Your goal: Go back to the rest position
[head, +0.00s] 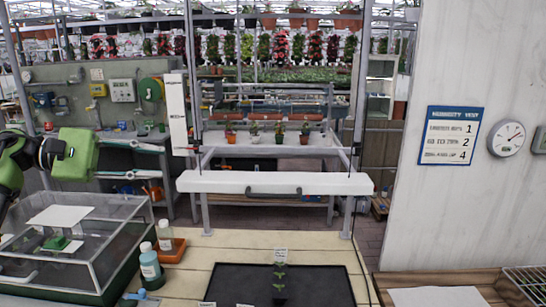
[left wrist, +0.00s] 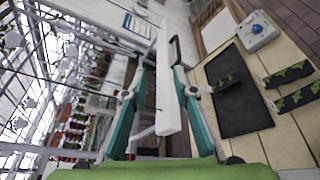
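My left gripper (head: 158,162) is at the left of the head view, beside my green wrist. Its two fingers are spread apart with nothing between them. In the left wrist view the teal fingers of this gripper (left wrist: 164,66) are also apart. A white horizontal sash bar (head: 220,182) with a dark handle (head: 275,191) crosses the middle of the head view, to the right of the fingers and apparently clear of them. The bar (left wrist: 166,85) shows between and beyond the fingers in the left wrist view. My right gripper is in neither view.
A clear-lidded propagator box (head: 125,245) stands at front left, with bottles (head: 149,262) beside it. A black mat (head: 235,283) with a small seedling (head: 280,278) lies on the bench. A sign (head: 450,135) and dial (head: 506,138) are on the right wall. A wire rack (head: 528,282) stands at right.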

